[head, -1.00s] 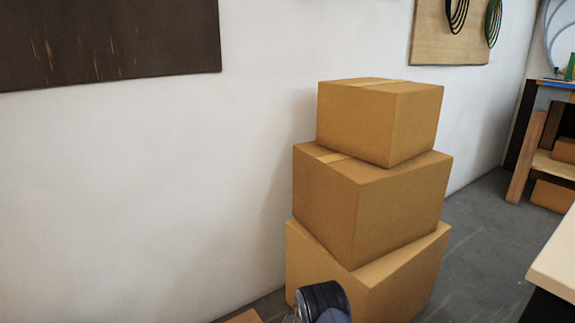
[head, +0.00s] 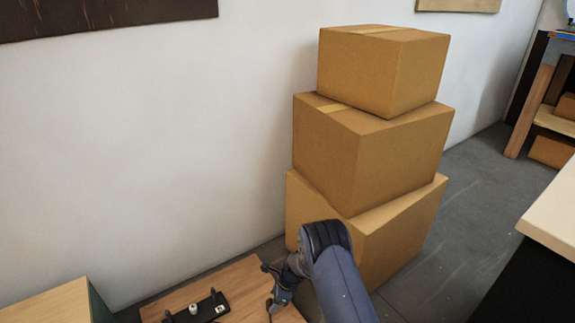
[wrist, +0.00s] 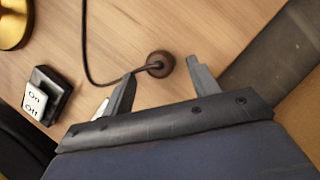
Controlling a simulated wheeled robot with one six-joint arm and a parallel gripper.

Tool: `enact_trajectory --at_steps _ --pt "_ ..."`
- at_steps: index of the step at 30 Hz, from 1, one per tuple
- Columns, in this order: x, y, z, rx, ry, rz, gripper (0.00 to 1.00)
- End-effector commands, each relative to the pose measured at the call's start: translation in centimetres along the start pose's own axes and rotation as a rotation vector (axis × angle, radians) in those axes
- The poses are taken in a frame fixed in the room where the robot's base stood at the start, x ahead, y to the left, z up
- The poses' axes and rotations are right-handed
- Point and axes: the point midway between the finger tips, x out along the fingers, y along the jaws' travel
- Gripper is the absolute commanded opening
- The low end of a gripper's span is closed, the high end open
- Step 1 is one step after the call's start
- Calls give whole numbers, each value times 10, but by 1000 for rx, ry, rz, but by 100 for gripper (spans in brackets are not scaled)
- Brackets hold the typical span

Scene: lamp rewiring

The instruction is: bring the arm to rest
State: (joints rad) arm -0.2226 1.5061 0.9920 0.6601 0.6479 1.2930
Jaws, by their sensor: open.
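My arm reaches down over a wooden table (head: 240,283) at the bottom of the head view. My gripper (head: 274,290) is small there, above the table's right part. In the wrist view my gripper (wrist: 161,72) has its two fingers spread apart. A round brown piece (wrist: 160,63) at the end of a dark cable (wrist: 86,50) shows between the fingertips. I cannot tell whether the fingers touch it, but they are not closed on it.
An On/Off switch (wrist: 38,98) and a brass round part (wrist: 14,24) lie left in the wrist view. A black holder (head: 198,312) sits on the table. Stacked cardboard boxes (head: 375,145) stand close behind my arm. A white-topped counter (head: 552,215) is at right.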

Motion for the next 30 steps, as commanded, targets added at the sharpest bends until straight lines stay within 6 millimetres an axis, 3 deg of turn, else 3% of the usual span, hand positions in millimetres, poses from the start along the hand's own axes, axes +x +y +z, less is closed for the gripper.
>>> enact_trajectory --at_steps 1,4,9,16,30 --pt "16 1 -2 -2 0 2 57" --pt "36 1 -2 -2 0 2 57" --pt "2 -1 13 -1 -1 -4 57" --pt "-26 0 24 0 0 -1 57" --pt "-38 59 -17 3 -1 2 57"
